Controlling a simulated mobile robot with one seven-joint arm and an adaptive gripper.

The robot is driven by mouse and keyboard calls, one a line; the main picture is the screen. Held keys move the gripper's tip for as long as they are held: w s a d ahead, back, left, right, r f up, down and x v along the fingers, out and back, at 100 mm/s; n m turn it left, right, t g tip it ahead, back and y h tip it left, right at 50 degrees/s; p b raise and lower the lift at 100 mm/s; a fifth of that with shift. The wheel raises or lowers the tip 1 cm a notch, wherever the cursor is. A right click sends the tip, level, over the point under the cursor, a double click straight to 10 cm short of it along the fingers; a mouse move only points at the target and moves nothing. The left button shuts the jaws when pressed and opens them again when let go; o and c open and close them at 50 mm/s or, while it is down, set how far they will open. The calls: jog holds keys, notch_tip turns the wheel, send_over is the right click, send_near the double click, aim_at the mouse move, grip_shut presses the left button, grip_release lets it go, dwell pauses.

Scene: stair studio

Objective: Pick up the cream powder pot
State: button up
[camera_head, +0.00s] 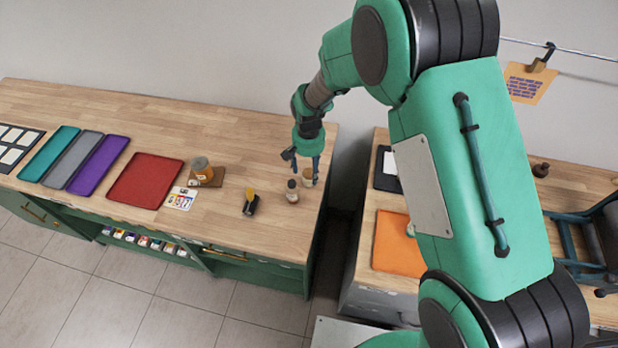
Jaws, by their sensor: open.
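A small pale tan pot (307,178), which looks like the cream powder pot, stands on the right end of the wooden worktop. My gripper (304,167) points down just over it, its dark fingers apart. One finger shows at the pot's upper right side and the other at its upper left. The pot's top is partly hidden by the gripper, and I cannot tell whether the fingers touch it.
A small brown bottle (292,192) with a dark cap stands close in front of the pot. A black and yellow tool (250,203), a colour card (181,198), an amber jar (201,167) and a red tray (145,181) lie further left. The worktop behind is clear.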

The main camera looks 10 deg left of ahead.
aim_at(309, 172)
jog(key=shift+f+b, duration=0.35)
jog(key=shift+f, duration=2.15)
jog(key=shift+c, duration=0.5)
jog(key=c, duration=1.2)
